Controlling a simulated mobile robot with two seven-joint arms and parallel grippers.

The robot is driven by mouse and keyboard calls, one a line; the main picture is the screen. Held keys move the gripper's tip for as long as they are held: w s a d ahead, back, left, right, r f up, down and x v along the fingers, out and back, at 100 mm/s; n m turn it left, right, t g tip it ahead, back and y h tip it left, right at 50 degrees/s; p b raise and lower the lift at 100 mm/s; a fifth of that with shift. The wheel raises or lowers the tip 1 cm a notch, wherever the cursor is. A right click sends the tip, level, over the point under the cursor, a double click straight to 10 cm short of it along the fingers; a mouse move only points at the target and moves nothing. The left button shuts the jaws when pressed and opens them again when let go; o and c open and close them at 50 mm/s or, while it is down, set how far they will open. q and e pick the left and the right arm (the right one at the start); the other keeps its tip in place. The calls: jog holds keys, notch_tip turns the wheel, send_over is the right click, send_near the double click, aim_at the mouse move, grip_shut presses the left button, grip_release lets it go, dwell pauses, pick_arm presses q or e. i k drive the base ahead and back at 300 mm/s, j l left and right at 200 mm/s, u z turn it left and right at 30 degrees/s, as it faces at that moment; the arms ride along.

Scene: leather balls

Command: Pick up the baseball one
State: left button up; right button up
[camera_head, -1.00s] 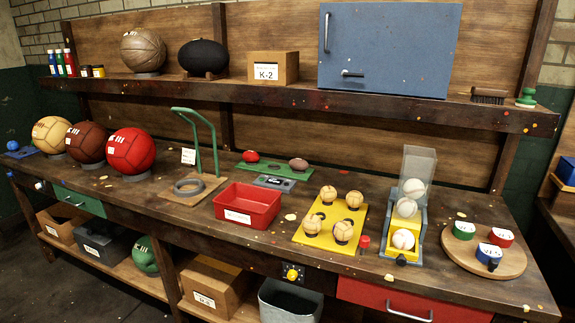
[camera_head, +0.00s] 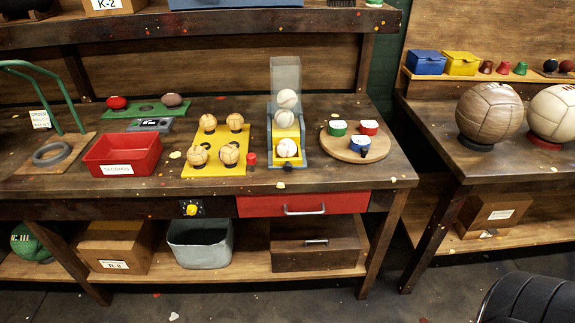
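White baseballs sit in a column in a blue and yellow dispenser with a clear upper part (camera_head: 286,75) on the workbench. The lowest baseball (camera_head: 287,148) rests in the yellow opening at the front; others, such as the top one (camera_head: 287,98), sit above it. To their left, several tan leather balls (camera_head: 229,154) stand on dark holders on a yellow board (camera_head: 205,166). Neither of my grippers is in view.
A red tray (camera_head: 123,154) is left of the yellow board. A round wooden board (camera_head: 355,147) with several small cups is to the right. A red drawer (camera_head: 303,203) is below. A second bench with large balls (camera_head: 489,114) is at the right, and a dark chair (camera_head: 525,298) is at the lower right.

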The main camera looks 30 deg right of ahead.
aim_at(286, 149)
jog(key=i+j+z, duration=0.75)
jog(key=i+j, duration=0.1)
jog(key=i, duration=0.05)
